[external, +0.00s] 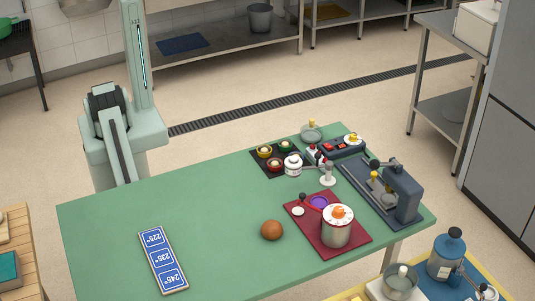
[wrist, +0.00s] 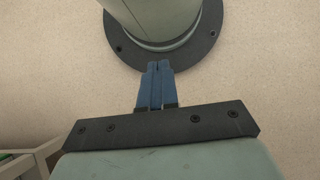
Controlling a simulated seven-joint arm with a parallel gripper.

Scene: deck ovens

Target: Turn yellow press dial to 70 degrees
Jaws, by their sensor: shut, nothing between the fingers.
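A small yellow-and-white dial (external: 353,139) sits on a dark control box (external: 343,147) at the far right of the green table. A dark grey machine like a press (external: 403,193) stands nearer on a dark plate, with a small yellow knob (external: 374,177) beside it. I cannot tell for sure which yellow part is the press dial, and no angle marks are readable. My gripper (wrist: 158,66) shows in the wrist view with its blue fingers shut and empty, above the floor close to my own base. In the external view I cannot make out my gripper; my arm is left of the table.
A brown ball (external: 272,230), a tray of small bowls (external: 265,168) and a blue temperature board (external: 163,260) are on the table (external: 215,225). Its left half is mostly clear.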

